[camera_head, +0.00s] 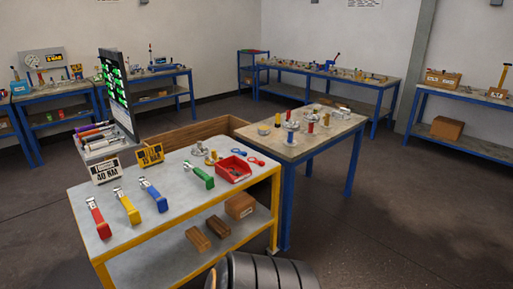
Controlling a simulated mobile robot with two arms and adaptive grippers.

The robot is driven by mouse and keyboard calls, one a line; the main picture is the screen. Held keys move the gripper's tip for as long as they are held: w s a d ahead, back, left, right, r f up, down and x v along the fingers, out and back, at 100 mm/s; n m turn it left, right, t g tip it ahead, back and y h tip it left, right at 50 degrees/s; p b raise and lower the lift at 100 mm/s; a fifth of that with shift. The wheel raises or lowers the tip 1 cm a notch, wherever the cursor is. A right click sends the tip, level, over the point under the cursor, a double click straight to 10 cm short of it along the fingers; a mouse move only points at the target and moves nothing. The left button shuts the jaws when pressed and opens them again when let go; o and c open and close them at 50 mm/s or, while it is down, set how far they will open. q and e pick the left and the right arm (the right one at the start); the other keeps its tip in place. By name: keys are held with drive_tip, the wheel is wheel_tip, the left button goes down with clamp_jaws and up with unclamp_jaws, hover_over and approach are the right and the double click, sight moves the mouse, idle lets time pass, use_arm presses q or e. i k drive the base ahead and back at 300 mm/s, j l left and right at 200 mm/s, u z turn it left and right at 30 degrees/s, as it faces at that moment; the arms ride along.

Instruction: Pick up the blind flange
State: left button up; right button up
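I cannot identify the blind flange for sure at this size. A small grey round metal piece (198,149) lies at the back of the yellow-framed table (135,225), beside a brass-coloured piece (212,158). Another flat round grey piece (263,130) lies at the left end of the blue-legged table (322,145). Flanged vessels (290,131) with coloured parts stand near it on the same table. Neither of my grippers shows in the head view, and nothing is seen being held.
Red, yellow, blue and green handled tools (153,194) lie on the yellow-framed table, with a red bin (233,170) at its right. A dark screen (118,95) stands behind. Workbenches (335,78) line the walls. The floor (410,215) at right is clear.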

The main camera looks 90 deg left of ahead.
sight(199, 143)
drive_tip(key=l+u, duration=0.15)
drive_tip(key=u, duration=3.05)
